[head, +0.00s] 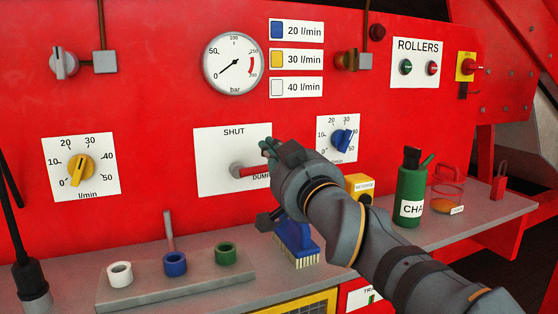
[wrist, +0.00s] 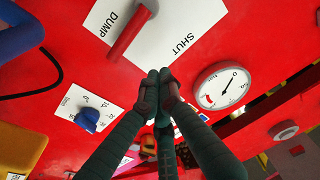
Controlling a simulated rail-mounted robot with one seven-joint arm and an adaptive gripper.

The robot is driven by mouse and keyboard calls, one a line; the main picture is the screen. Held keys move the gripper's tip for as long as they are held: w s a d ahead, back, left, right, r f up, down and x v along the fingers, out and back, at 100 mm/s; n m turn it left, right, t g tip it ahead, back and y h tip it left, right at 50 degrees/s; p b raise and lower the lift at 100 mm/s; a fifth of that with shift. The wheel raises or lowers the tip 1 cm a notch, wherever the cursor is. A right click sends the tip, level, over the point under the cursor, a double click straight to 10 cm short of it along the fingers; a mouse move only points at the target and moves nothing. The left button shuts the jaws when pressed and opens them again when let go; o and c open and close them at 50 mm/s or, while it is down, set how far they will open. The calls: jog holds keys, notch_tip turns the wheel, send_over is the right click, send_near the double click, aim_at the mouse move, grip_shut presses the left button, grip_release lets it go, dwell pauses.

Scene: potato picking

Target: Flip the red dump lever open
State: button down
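The red dump lever (head: 252,172) has a grey round hub on a white plate (head: 215,150) marked SHUT at the top and DUMP at the lower right. In the head view its handle points right, and its far end is hidden behind my gripper (head: 268,148). In the wrist view the red lever (wrist: 127,36) runs between the words DUMP and SHUT, above my fingertips (wrist: 160,78). The fingertips are together with nothing seen between them. They appear beside the lever; I cannot tell whether they touch it.
A yellow dial (head: 81,170) is left of the plate and a blue dial (head: 343,140) is right of it. A pressure gauge (head: 234,64) is above. The grey shelf (head: 205,272) below holds coloured rings, a blue brush (head: 296,240) and a green bottle (head: 411,190).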

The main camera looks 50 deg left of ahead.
jog(key=b+v, duration=0.1)
jog(key=v, duration=0.5)
jog(key=shift+w+d, duration=0.1)
dwell(0.3)
